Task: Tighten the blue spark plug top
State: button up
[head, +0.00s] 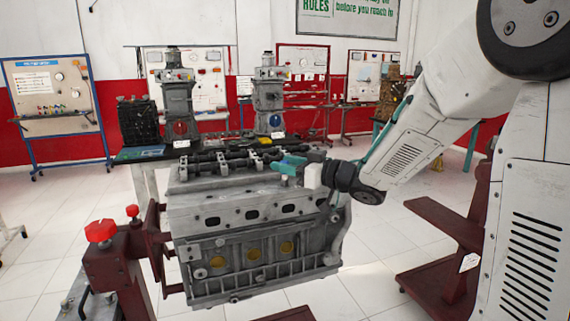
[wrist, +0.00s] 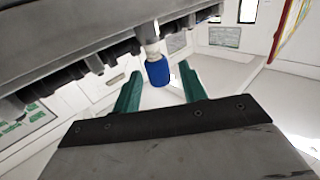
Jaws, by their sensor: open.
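The blue spark plug top (wrist: 157,72) shows in the wrist view, on a pale stem at the edge of the dark engine part. My gripper (wrist: 158,84) is open, with one green finger to the left of the blue top and one to the right. The top appears in the gap between the fingertips, and I see no finger touching it. In the head view my gripper (head: 290,165) is at the right end of the engine's upper side. The engine (head: 255,225) is a grey block on a dark red stand. The blue top cannot be made out in the head view.
The engine stand (head: 118,250) has red knobs at the left. Another dark red stand (head: 445,225) is at the right. A table (head: 150,154) with grey machines is behind the engine. Display boards line the back wall. White floor is open between the stands.

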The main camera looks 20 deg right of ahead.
jog(key=shift+w+a, duration=0.4)
jog(key=shift+w, duration=0.05)
grip_shut()
jog(key=shift+m+t+h, duration=0.3)
jog(key=shift+h, duration=0.1)
jog(key=m+t+h, duration=0.2)
jog(key=m+h, duration=0.1)
jog(key=h, duration=0.1)
jog(key=shift+s+a, duration=0.1)
jog(key=m+h, duration=0.2)
jog(key=h, duration=0.2)
jog(key=m+t+h, duration=0.1)
jog(key=m+h, duration=0.2)
jog(key=h, duration=0.1)
jog(key=m+h, duration=0.2)
jog(key=h, duration=0.1)
jog(key=m+g+h, duration=0.1)
jog(key=m+h, duration=0.1)
jog(key=h, duration=0.1)
jog(key=shift+m+g+h, duration=0.3)
jog(key=shift+h, duration=0.1)
jog(key=shift+m+g+h, duration=1.7)
jog(key=shift+m+h, duration=0.2)
jog(key=shift+h, duration=0.5)
jog(key=shift+d+g, duration=0.2)
jog(key=shift+g, duration=0.1)
